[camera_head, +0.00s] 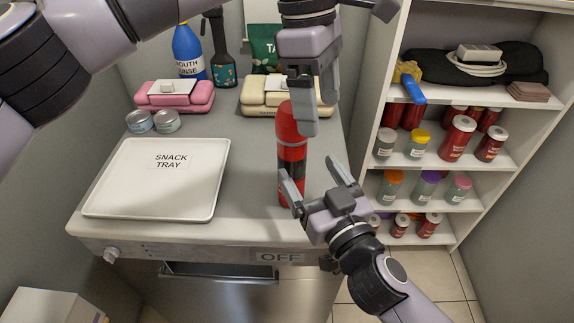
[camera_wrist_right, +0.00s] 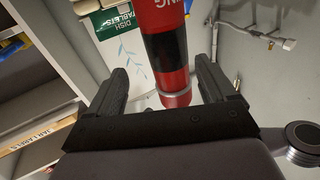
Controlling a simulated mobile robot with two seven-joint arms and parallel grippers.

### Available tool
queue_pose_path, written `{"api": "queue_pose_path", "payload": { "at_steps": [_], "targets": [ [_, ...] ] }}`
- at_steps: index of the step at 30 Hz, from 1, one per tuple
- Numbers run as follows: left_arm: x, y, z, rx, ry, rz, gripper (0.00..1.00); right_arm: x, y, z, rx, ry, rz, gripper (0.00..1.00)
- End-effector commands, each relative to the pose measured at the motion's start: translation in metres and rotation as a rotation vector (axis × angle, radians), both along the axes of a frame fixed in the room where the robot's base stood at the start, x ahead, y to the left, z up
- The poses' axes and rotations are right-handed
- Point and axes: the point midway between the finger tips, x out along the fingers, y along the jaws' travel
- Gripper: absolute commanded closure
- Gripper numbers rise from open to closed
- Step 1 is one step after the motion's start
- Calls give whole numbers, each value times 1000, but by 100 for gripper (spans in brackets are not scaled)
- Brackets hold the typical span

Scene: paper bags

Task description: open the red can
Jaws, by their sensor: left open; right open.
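The red can (camera_head: 290,158), tall with a dark band, stands upright near the counter's front right. In the right wrist view the red can (camera_wrist_right: 168,52) shows between the two fingers. My right gripper (camera_head: 316,180) is open low beside the can, one finger overlapping the can's lower part in the head view. In its wrist view the fingers (camera_wrist_right: 162,82) have gaps to the can on both sides; contact cannot be told. My left gripper (camera_head: 314,112) is open, pointing down at the can's top, and hides part of the top.
A white snack tray (camera_head: 120,205) lies left on the counter, with two small tins (camera_head: 154,122) behind it. Pink (camera_head: 175,97) and cream (camera_head: 262,97) containers and a blue bottle (camera_head: 188,50) stand at the back. A shelf (camera_head: 445,165) with jars stands right.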

Motion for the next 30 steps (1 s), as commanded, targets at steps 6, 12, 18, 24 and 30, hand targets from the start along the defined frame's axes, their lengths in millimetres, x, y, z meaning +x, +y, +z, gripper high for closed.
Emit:
{"api": "queue_pose_path", "payload": {
  "at_steps": [6,12,18,24,30],
  "targets": [
    [17,31,31,155,-112,11,15,0,9,-4,-42,31,29,16],
    [19,34,34,172,-121,12,15,14,17,-4,-44,34,31,16],
    [19,34,34,169,-120,12,15,39,30,-4,-43,35,31,16],
    [18,34,34,168,-118,12,15,57,39,-4,-45,34,32,16],
    [18,34,34,168,-118,12,15,63,42,-4,-44,33,32,16]
  ]
}}
